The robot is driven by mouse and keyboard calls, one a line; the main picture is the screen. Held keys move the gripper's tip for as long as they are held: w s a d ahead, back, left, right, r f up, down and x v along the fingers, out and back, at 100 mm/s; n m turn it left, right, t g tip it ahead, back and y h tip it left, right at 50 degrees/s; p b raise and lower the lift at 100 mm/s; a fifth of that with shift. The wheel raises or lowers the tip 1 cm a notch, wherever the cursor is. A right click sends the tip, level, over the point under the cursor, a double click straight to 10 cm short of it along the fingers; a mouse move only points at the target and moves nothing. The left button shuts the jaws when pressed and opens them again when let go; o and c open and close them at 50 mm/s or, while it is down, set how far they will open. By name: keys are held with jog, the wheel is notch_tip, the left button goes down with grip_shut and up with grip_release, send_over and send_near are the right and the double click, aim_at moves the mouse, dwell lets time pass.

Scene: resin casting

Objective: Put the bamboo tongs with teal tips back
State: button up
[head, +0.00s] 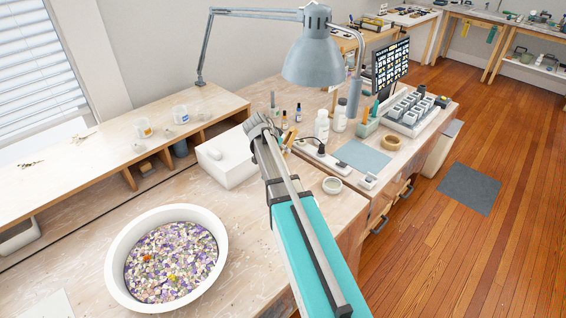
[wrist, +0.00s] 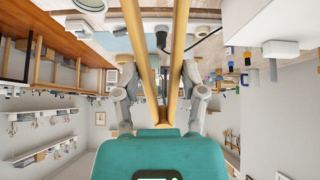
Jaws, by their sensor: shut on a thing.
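In the wrist view, my gripper (wrist: 160,78) is shut on the bamboo tongs (wrist: 178,45). The tongs' two pale wooden arms run up between my grey fingers and out of the top of the picture. They spread apart toward the top, and their teal tips do not show. In the head view, my gripper (head: 262,126) is over the workbench, between the white box and the small bottles.
A white bowl of petals (head: 118,268) stands at front left. A white box (head: 218,168) is beside my gripper. A grey lamp (head: 312,62) hangs close above.

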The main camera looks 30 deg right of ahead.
jog(key=w+d+f+b, duration=0.1)
jog(key=w+f+b, duration=0.2)
jog(key=f+b, duration=0.1)
jog(key=shift+w+d+f, duration=0.2)
jog(key=shift+d+f, duration=0.15)
jog(key=shift+f, duration=0.05)
jog(key=shift+w+d+f+b, duration=0.1)
jog(key=shift+w+f+b, duration=0.1)
jog(key=shift+f+b, duration=0.85)
jog(key=shift+w+d+f+b, duration=0.1)
jog(key=shift+w+f+b, duration=0.05)
jog(key=shift+f+b, duration=0.85)
jog(key=shift+f+b, duration=0.55)
jog(key=shift+b, duration=0.05)
jog(key=o, duration=0.6)
jog(key=shift+c, duration=0.2)
